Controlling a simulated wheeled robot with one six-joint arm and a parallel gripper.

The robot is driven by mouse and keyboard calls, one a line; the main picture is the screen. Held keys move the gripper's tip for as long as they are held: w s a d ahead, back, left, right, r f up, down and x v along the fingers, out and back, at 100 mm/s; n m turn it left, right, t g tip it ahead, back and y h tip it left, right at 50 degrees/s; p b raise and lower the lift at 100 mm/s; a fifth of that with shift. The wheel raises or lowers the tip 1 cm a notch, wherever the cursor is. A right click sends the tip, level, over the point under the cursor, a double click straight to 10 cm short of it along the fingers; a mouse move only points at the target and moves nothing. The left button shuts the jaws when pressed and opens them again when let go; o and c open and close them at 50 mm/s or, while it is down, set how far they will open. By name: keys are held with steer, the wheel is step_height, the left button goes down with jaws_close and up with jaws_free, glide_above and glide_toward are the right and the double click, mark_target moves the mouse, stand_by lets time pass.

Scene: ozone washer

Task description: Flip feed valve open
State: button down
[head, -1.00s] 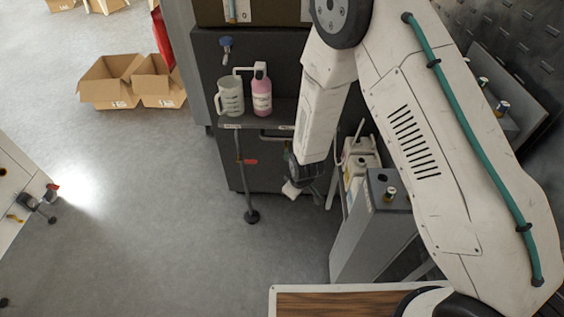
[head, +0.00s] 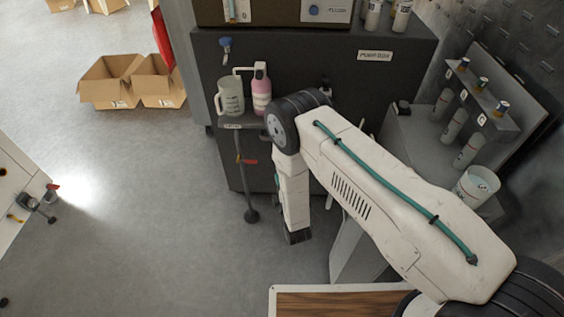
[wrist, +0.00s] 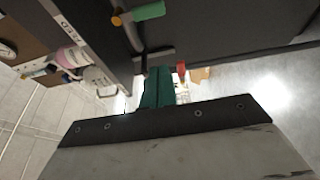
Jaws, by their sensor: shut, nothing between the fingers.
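In the wrist view a valve with a green handle (wrist: 150,12) and a brass-coloured end sits on a grey pipe at the top. A label reading FEED (wrist: 62,20) is on the shelf edge to its left; I take this valve as the feed valve. A red handle (wrist: 181,68) shows farther off; it also appears on the vertical pipe in the head view (head: 247,161). My gripper (wrist: 158,78) has its teal fingers together, empty, below the green handle in the picture and apart from it. In the head view my arm hides the area around the feed valve.
A pink bottle (head: 261,94) and a translucent jug (head: 230,97) stand on the shelf beside my arm. A dark cabinet (head: 310,65) is behind them. A wood-topped surface (head: 330,302) lies in front.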

steer(key=w+d, duration=0.1)
steer(key=w, duration=0.8)
steer(key=shift+w, duration=0.25)
